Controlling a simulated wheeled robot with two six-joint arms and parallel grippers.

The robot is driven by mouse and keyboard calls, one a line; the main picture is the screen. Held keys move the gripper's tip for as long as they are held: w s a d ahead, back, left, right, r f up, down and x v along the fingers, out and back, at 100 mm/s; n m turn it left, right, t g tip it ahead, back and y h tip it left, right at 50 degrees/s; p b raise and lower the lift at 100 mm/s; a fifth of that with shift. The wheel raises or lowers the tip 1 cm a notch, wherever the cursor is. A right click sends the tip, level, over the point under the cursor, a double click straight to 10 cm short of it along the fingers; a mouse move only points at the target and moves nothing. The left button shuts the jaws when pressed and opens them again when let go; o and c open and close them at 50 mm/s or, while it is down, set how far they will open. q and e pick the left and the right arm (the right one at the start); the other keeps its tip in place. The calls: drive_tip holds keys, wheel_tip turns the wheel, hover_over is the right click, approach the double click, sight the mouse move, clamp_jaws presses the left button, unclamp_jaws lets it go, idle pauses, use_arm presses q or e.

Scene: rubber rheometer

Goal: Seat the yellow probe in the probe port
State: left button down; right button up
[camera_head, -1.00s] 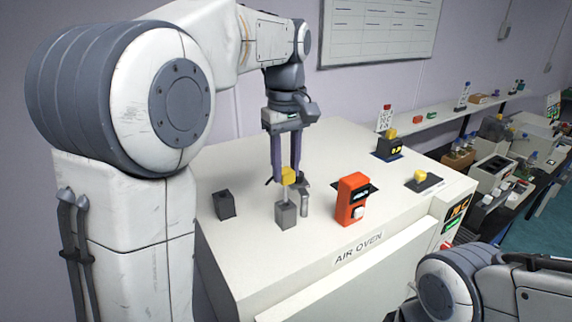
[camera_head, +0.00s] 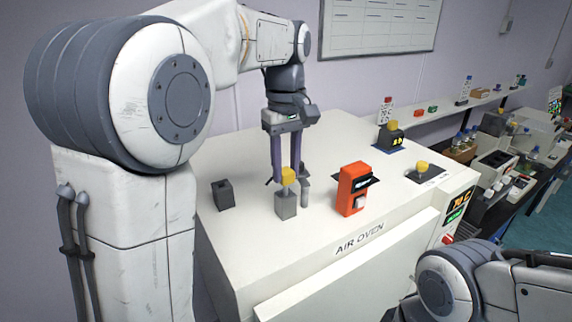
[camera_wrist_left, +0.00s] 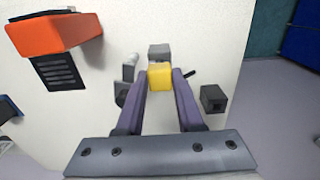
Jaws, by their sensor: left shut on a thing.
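The yellow probe (camera_head: 288,174) is between the fingers of my left gripper (camera_head: 287,181), which is shut on its yellow head. The probe is upright over a small grey block (camera_head: 286,207) on the white oven top, with a short length of pale shaft showing between head and block. Whether the tip is inside the block is hidden. In the left wrist view the yellow head (camera_wrist_left: 160,77) sits between the fingertips, with the grey block (camera_wrist_left: 159,52) just beyond it. I cannot tell for certain which block is the probe port. My right gripper is out of view.
A dark block with a hole (camera_head: 223,194) stands to the left. An orange device (camera_head: 352,190), a yellow knob on a dark plate (camera_head: 421,166) and a black yellow-topped unit (camera_head: 390,137) are to the right.

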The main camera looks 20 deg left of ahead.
use_arm(q)
drive_tip(key=shift+f+b, duration=1.05)
drive_tip(key=shift+f, duration=0.5)
drive_tip(key=shift+c, duration=2.3)
unclamp_jaws()
drive_tip(key=shift+r, duration=0.1)
wheel_tip(320, 180, up, 5)
drive_tip(key=p, duration=0.5)
